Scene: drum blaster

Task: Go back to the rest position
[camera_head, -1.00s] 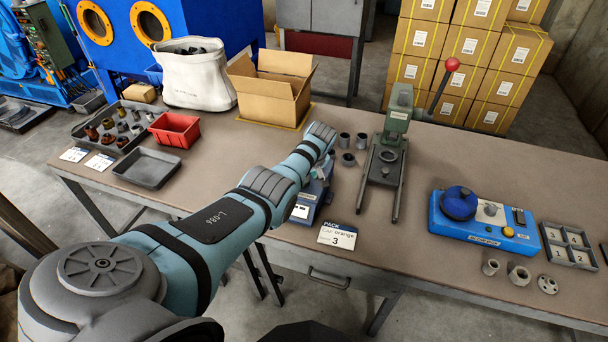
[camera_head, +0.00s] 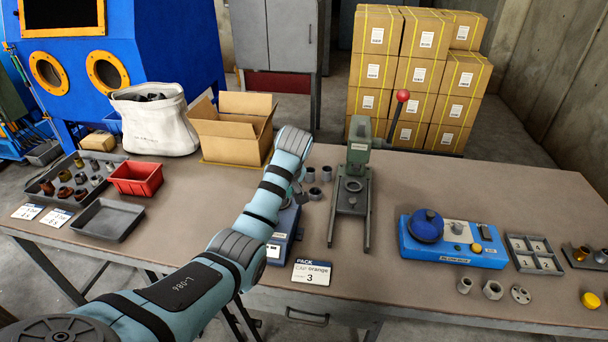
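My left arm reaches in from the lower left across the workbench (camera_head: 420,290). Its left gripper (camera_head: 300,190) is at the far end of the arm, beside a small blue device (camera_head: 283,235) and the grey cylindrical parts. The arm's wrist hides most of it, so I cannot tell whether it is open or holds anything. My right gripper and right arm are out of view.
An open carton (camera_head: 232,130), white bag (camera_head: 155,125), red bin (camera_head: 136,178) and empty grey tray (camera_head: 108,219) stand left of the arm. A lever press (camera_head: 352,185) and a blue unit (camera_head: 455,240) stand right. Stacked boxes (camera_head: 420,80) are behind.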

